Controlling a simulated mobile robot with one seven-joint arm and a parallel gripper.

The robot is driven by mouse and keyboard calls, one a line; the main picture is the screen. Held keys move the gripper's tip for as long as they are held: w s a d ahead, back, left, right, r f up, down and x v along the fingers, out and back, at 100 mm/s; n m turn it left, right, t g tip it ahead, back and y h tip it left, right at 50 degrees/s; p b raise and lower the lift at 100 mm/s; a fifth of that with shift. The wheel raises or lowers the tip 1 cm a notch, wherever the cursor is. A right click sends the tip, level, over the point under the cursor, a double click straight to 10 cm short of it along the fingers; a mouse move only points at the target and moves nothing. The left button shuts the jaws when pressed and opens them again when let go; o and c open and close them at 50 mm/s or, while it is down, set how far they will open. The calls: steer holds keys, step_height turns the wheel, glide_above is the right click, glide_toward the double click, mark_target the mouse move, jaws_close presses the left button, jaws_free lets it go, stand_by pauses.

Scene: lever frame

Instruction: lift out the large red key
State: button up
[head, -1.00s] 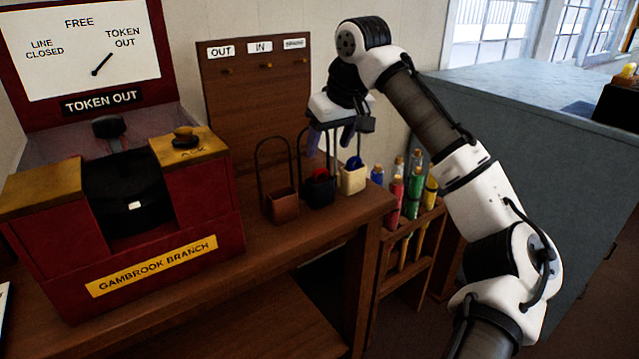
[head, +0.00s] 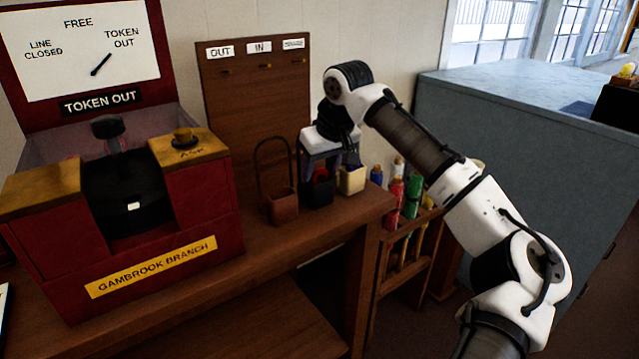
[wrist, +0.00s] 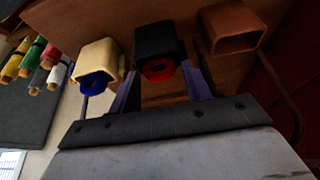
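A red, rounded piece (head: 320,174), the only key-like red thing I see, sits in the top of a black pouch (head: 318,194) on the wooden shelf. In the wrist view the red piece (wrist: 158,70) shows in the mouth of the black pouch (wrist: 160,42). Most of it is hidden inside, so I cannot tell its full shape. My gripper (head: 328,168) is low over the black pouch. In the wrist view my gripper (wrist: 160,88) is open, its two purple fingers on either side of the red piece. I cannot tell whether they touch it.
A brown hooped pouch (head: 281,206) stands to the left, a cream pouch (head: 351,181) with a blue piece close to the right. A red token machine (head: 200,215) is further left. A rack of coloured sticks (head: 400,230) stands at the right. A pegboard (head: 255,110) is behind.

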steer(key=c, duration=0.8)
steer(key=shift+r, duration=0.15)
